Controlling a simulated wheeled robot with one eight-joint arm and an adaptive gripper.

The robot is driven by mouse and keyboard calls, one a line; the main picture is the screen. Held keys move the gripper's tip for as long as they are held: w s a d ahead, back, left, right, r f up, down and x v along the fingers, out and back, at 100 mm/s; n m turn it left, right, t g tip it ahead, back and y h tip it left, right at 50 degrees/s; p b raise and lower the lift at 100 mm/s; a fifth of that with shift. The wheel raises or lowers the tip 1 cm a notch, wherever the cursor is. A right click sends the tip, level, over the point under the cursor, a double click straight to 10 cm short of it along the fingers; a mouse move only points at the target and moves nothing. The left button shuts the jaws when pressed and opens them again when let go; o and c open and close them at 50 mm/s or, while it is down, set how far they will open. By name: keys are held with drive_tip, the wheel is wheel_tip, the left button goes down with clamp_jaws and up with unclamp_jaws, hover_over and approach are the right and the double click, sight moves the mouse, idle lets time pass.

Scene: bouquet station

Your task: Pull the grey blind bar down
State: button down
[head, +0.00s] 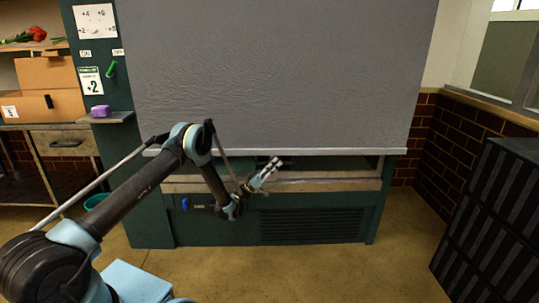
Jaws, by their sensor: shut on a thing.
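The grey blind bar (350,151) is a pale horizontal strip along the bottom edge of the large grey blind (270,75). The blind covers most of the station's front, and its bar hangs a little above the wooden counter edge (340,185). My gripper (275,163) is at the middle of the bar, just at its lower edge, with its fingers shut on it. The exact contact is small and hard to see. A dark gap shows between the bar and the counter.
A green panel at the left carries signs, a green lever (111,69) and a shelf with a purple block (100,111). Black crates (490,220) stand at the right. The front floor is clear.

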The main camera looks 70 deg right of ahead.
drive_tip(key=shift+w+d+f, duration=0.1)
drive_tip(key=shift+w+f, duration=0.1)
drive_tip(key=shift+f, duration=0.25)
drive_tip(key=shift+w+f, duration=0.2)
drive_tip(key=shift+f, duration=0.25)
drive_tip(key=c, duration=1.5)
unclamp_jaws()
drive_tip(key=shift+c, duration=0.2)
drive_tip(key=shift+s, duration=0.15)
drive_tip(key=shift+f, duration=0.1)
drive_tip(key=w+a, duration=0.7)
drive_tip(key=w, duration=0.3)
drive_tip(key=shift+w+a+f, duration=0.25)
drive_tip(key=shift+w+f, duration=0.05)
drive_tip(key=shift+f, duration=0.05)
